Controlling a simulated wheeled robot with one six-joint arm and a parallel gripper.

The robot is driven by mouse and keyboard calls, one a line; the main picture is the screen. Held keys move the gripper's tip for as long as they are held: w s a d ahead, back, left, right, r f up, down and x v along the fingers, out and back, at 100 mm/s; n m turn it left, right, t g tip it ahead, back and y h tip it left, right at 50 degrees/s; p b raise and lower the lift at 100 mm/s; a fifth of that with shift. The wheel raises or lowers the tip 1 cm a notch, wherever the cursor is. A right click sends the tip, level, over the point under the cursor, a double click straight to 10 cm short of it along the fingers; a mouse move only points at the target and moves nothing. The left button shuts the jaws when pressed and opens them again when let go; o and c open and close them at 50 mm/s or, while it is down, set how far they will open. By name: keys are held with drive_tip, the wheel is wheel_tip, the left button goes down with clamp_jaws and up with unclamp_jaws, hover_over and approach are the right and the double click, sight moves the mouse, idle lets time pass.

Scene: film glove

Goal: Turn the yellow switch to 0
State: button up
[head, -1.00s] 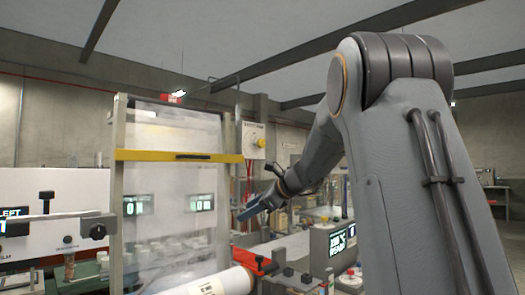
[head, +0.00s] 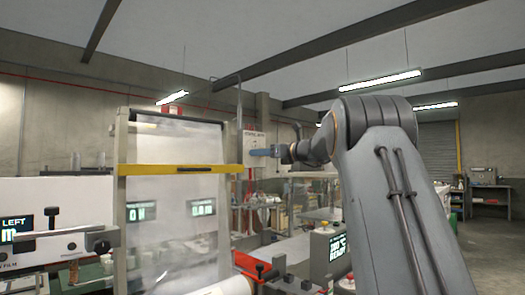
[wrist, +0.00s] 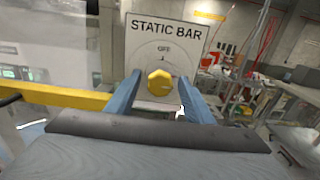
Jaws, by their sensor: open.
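The yellow switch (wrist: 160,82) is a knob on a pale panel (wrist: 185,33) marked "STATIC BAR", with "OFF" printed above the knob. I cannot read a 0 or tell clearly where the knob points. My gripper (wrist: 160,79) is open, with one blue finger to the left of the knob and one to the right. I cannot tell whether the fingers touch it. In the head view my gripper (head: 263,152) is raised in front of the panel (head: 253,136), and the knob is hidden behind it.
A clear film sheet hangs in a frame with a yellow bar (head: 180,170) just left of the panel. The same bar (wrist: 65,98) shows close to my gripper's left in the wrist view. Red cables (wrist: 262,35) hang at the right. A display box (head: 328,252) stands lower right.

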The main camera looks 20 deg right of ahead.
drive_tip(key=shift+w+a, duration=0.1)
drive_tip(key=shift+w, duration=0.2)
drive_tip(key=c, duration=1)
drive_tip(key=shift+c, duration=0.2)
